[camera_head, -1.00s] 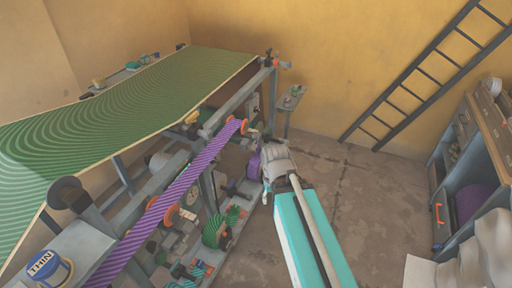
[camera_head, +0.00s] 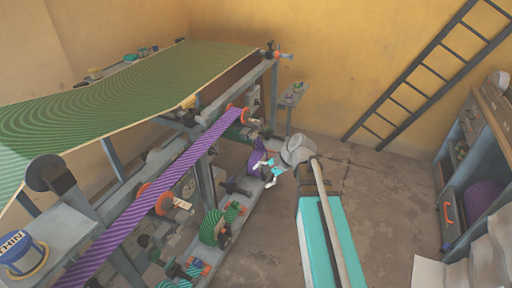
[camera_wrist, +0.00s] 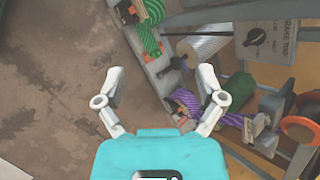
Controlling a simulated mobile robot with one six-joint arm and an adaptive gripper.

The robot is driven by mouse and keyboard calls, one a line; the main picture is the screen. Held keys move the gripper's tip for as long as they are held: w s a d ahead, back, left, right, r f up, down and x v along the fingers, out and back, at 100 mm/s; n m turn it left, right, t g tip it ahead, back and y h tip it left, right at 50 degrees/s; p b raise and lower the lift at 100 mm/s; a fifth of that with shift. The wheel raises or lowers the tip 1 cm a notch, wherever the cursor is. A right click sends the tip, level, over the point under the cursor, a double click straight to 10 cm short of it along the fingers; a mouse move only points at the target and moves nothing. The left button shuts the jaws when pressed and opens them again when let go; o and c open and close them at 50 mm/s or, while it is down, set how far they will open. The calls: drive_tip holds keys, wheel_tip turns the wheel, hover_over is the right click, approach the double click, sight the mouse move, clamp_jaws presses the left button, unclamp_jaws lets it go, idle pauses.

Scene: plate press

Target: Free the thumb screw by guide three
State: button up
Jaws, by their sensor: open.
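My gripper (camera_head: 266,172) is open and empty beside the lower rail of the press in the head view. In the wrist view its two white fingers (camera_wrist: 161,78) stand wide apart over bare floor and the rail's edge. A purple striped belt (camera_head: 188,162) runs through orange-flanged guides, one far (camera_head: 237,114) and one nearer (camera_head: 150,193). Orange discs (camera_wrist: 299,129) also show at the right of the wrist view.
Green striped rolls (camera_head: 214,227) sit on the lower rail. A green striped sheet (camera_head: 120,95) covers the press top. A ladder (camera_head: 421,75) and shelf unit (camera_head: 478,165) stand right. Floor between is free.

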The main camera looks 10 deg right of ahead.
drive_tip(key=w+d+m+t+y+b, duration=0.4)
drive_tip(key=w+d+m+b, duration=0.15)
drive_tip(key=w+m, duration=0.2)
drive_tip(key=m+t+y+b, duration=0.3)
drive_tip(key=m+t+b, duration=0.15)
drive_tip(key=m, duration=0.25)
approach(255, 136)
drive_tip(key=v, duration=0.4)
drive_tip(key=shift+w+f+g, duration=0.1)
drive_tip(key=shift+w+g, duration=0.15)
drive_tip(key=shift+w, duration=0.05)
drive_tip(key=shift+a, duration=0.1)
drive_tip(key=x, duration=1.3)
drive_tip(key=shift+w+a, duration=0.15)
drive_tip(key=shift+a, duration=0.1)
drive_tip(key=c, duration=1.2)
drive_tip(key=shift+o, duration=0.2)
